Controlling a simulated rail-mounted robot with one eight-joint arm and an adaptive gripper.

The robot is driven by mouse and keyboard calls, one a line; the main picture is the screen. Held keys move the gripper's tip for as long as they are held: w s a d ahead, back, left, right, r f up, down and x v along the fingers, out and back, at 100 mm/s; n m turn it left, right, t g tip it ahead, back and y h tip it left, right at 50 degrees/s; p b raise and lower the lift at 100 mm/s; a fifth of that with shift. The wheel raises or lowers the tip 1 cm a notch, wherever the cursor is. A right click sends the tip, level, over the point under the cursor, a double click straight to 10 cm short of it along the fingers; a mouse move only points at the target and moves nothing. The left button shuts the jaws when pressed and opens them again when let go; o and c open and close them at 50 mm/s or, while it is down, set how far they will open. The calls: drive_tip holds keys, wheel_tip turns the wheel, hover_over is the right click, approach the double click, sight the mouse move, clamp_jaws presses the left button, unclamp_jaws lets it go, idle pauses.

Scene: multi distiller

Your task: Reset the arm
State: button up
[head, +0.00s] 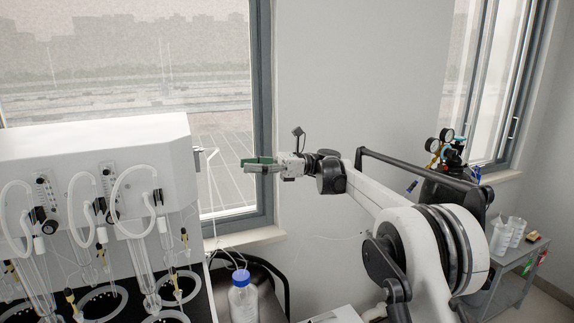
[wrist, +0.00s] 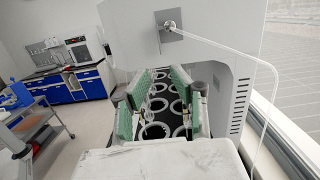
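My arm reaches from the lower right of the head view to the left, above the floor and in front of the wall. My gripper (head: 252,164) is at its end, in mid-air just right of the white distiller housing (head: 120,140). In the wrist view my gripper (wrist: 165,88) shows two green-padded fingers standing apart. Nothing is held between them. Through the gap I see the distiller's black deck with several white rings (wrist: 158,131). The distiller housing (wrist: 205,50) fills the upper middle of the wrist view.
A bottle with a blue cap (head: 243,300) stands below my gripper, right of the distiller. A thin tube (wrist: 268,105) hangs from the housing's side. A grey cart (head: 505,275) with white bottles stands far right. A blue cabinet bench (wrist: 65,85) is far left in the wrist view.

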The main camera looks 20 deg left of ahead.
drive_tip(key=shift+d, duration=0.1)
drive_tip(key=s+d+f+n+t+h+b, duration=0.1)
drive_tip(key=s+d+f+t+b, duration=0.2)
drive_tip(key=d, duration=0.6)
drive_tip(key=s+d+t+h+b, duration=0.1)
drive_tip(key=s+d+t+h, duration=0.1)
drive_tip(key=d+t, duration=0.5)
drive_tip(key=s+d+f+n+t+h+b, duration=0.1)
drive_tip(key=s+d+f+t+b, duration=0.15)
drive_tip(key=d, duration=0.75)
drive_tip(key=s+d+f+n+t+h+b, duration=0.1)
drive_tip(key=s+d+f+n+t+h, duration=0.1)
drive_tip(key=s+d+f, duration=0.5)
drive_tip(key=s+d+f+n+t+h+b, duration=0.2)
drive_tip(key=s+d+f, duration=0.5)
drive_tip(key=d, duration=0.7)
drive_tip(key=s+d+f+n+t+h+b, duration=0.2)
drive_tip(key=s+d+f+h, duration=0.4)
drive_tip(key=d, duration=0.4)
drive_tip(key=shift+s+d+f+n+t, duration=0.25)
drive_tip(key=shift+s+f+n+t, duration=0.45)
drive_tip(key=shift+s+t, duration=0.15)
